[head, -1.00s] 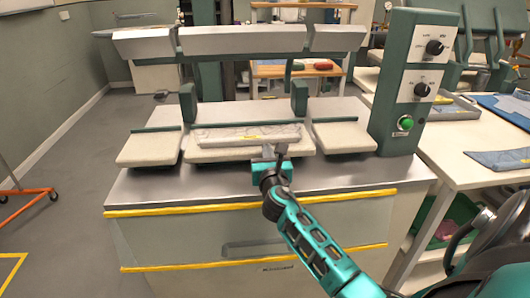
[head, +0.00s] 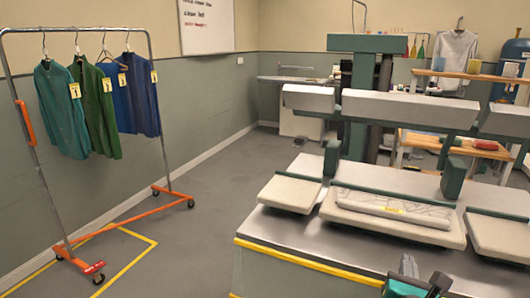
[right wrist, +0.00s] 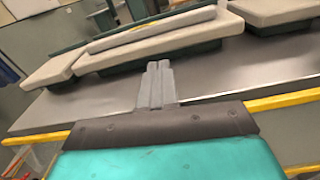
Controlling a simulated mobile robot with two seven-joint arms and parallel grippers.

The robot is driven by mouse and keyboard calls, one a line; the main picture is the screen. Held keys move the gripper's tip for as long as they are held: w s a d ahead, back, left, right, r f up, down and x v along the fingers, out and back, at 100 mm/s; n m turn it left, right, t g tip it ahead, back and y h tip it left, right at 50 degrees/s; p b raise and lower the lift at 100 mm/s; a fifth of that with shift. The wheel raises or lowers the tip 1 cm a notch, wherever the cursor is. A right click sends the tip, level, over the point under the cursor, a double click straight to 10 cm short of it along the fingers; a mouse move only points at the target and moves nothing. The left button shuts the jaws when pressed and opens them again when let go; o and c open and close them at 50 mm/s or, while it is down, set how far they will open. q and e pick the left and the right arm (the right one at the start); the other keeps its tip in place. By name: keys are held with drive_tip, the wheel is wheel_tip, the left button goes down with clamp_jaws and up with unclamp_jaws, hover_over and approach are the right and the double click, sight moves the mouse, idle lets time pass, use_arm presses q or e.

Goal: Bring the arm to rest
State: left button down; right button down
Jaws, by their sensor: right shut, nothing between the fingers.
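My right gripper (head: 410,270) shows at the bottom edge of the head view, in front of the press table, with only its top part in frame. In the right wrist view its two grey fingers (right wrist: 156,82) are together, with nothing between them. They point toward the metal table edge and the padded boards. A folded grey garment with a yellow label (head: 394,209) lies on the middle padded board (head: 350,222). The fingers look apart from it. My left gripper is not in view.
The press table (head: 290,232) has a steel top, a yellow front strip and a raised upper press bar (head: 408,108). At the left stands a wheeled garment rail (head: 150,62) with several jackets (head: 62,108). The grey floor (head: 200,240) between them is clear.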

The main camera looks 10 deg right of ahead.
drive_tip(key=s+a+f+m+g+y, duration=0.2)
drive_tip(key=s+a+f+m+y, duration=0.3)
drive_tip(key=m, duration=0.8)
drive_tip(key=s+a+f+m+g+y, duration=0.2)
drive_tip(key=s+a+f+m+y, duration=0.4)
drive_tip(key=s+a+f+m, duration=0.4)
wheel_tip(320, 180, down, 3)
drive_tip(key=a+m, duration=0.2)
drive_tip(key=m, duration=0.1)
drive_tip(key=shift+s+a, duration=0.35)
drive_tip(key=shift+a, duration=0.05)
drive_tip(key=shift+a, duration=0.1)
